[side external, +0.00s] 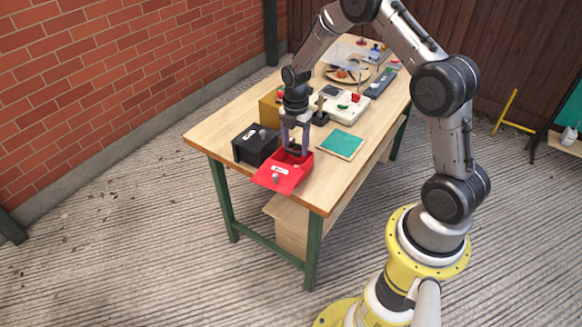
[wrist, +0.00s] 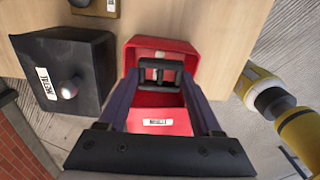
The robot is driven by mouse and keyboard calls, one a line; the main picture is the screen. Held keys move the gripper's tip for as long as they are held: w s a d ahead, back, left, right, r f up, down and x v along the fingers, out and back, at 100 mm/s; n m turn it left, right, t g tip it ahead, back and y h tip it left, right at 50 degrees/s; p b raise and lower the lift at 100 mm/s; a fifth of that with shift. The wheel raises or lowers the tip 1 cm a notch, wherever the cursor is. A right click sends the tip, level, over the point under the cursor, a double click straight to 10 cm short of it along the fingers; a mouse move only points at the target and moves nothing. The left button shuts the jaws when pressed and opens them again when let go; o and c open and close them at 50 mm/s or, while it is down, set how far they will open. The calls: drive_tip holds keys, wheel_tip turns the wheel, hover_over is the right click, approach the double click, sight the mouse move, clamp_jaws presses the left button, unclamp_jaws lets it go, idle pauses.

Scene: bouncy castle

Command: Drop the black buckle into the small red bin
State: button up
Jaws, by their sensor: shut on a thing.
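The small red bin (side external: 285,172) stands near the front edge of the table with its lid tipped open towards the front. In the wrist view the red bin (wrist: 190,60) lies below my gripper, with a white label inside it. My gripper (side external: 298,151) points down over the bin's opening. In the wrist view the fingers (wrist: 160,78) are shut on the black buckle (wrist: 160,68), which shows as a dark frame between the fingertips. The exact height of the buckle above the bin floor cannot be told.
A black bin (side external: 256,145) with a knob and a label stands close to the left of the red bin. A green square (side external: 341,144) lies to the right. A white device (side external: 340,104) and other items stand farther back on the wooden table (side external: 215,134).

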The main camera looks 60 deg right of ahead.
drive_tip(key=shift+f, duration=0.15)
drive_tip(key=o, duration=1.4)
wheel_tip(320, 180, up, 14)
